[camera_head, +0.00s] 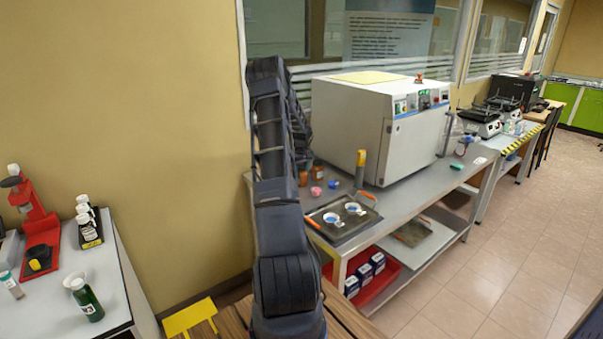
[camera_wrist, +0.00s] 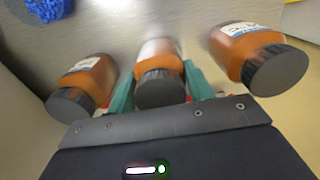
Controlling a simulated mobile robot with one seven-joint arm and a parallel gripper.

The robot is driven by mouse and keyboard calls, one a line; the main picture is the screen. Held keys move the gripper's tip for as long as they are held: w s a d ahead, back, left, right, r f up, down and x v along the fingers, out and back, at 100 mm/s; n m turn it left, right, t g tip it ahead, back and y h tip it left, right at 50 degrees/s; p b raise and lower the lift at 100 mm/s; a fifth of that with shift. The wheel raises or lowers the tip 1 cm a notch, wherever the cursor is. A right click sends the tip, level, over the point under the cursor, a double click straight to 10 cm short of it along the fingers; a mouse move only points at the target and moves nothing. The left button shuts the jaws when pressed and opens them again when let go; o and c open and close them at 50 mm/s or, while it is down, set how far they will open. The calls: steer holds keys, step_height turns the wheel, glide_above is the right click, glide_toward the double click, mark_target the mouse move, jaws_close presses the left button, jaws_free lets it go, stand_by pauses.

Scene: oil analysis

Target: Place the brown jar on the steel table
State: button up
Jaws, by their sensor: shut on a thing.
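My gripper (camera_wrist: 159,84) has its two teal fingers closed on either side of a brown jar (camera_wrist: 160,62) with a dark lid and a pale label. Two more brown jars show in the wrist view, one at the left (camera_wrist: 88,80) and one at the right (camera_wrist: 246,46); both are apart from the held jar. The steel table (camera_head: 407,205) carries brown jars (camera_head: 318,173) near its left end in the head view. My arm hides much of that end. I cannot tell whether the held jar touches the surface below it.
A large white oven-like machine (camera_head: 350,130) fills the back of the steel table. A dark tray (camera_head: 343,222) with small dishes sits at the front. A pink item (camera_head: 316,191) and a blue item (camera_head: 333,184) lie near the jars. A white side table (camera_head: 80,275) stands at the left.

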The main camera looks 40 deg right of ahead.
steer(key=shift+f, duration=0.1)
steer(key=o, duration=1.1)
